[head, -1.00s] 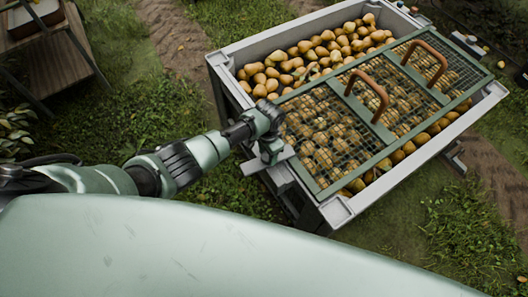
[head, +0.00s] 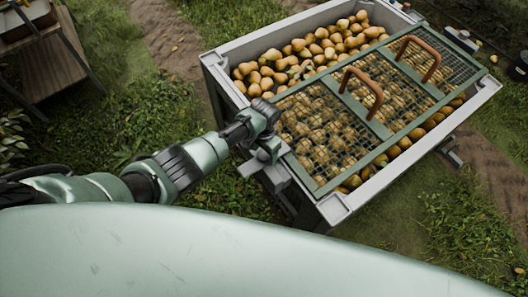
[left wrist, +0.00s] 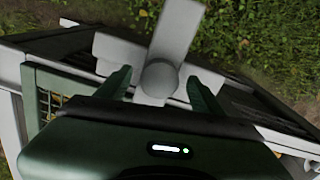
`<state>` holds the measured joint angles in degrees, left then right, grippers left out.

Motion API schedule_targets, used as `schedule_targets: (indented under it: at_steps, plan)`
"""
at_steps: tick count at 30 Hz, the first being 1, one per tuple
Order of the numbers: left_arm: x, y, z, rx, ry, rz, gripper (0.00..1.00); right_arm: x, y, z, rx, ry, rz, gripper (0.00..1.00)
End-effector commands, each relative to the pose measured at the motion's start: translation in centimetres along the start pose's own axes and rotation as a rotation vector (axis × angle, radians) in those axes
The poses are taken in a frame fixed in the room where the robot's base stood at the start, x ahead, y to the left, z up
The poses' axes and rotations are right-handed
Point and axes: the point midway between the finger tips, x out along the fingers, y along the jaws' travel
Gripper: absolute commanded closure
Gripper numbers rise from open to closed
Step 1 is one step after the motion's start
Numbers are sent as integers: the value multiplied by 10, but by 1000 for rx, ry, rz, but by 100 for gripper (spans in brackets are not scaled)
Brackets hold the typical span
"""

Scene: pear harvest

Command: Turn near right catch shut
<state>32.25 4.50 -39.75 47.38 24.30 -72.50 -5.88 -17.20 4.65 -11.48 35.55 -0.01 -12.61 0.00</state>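A grey catch (left wrist: 165,55) sits on the crate's near rim. In the left wrist view it has a round hub and flat arms, one pointing up and one to the left. My left gripper (left wrist: 160,90) is open, with one green finger on each side of the hub. I cannot tell whether the fingers touch it. In the head view the left gripper (head: 266,150) is at the near rim, and a pale end of the catch (head: 250,168) sticks out beside it. The green mesh lid (head: 330,165) lies over part of the crate. My right gripper is not in view.
The grey crate (head: 335,208) is full of pears (head: 320,45). The lid has two brown handles (head: 372,88) standing up from it. A wooden stand (head: 45,65) is at the upper left. Grass surrounds the crate.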

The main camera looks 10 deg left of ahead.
Motion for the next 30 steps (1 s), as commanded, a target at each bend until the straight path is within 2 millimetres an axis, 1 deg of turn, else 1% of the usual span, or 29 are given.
schedule_targets:
  at_steps: [8,11,18,21,25,30]
  plan:
    - [-2,0,0,2,0,0,33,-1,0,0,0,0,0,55]
    - [-11,0,0,3,1,0,33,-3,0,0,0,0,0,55]
    - [-52,-1,0,3,3,-1,33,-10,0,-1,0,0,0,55]
    - [-65,0,0,1,2,-1,33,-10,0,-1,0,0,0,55]
    - [-75,0,0,1,1,0,33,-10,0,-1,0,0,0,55]
    - [-78,0,1,1,-1,0,33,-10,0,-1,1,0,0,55]
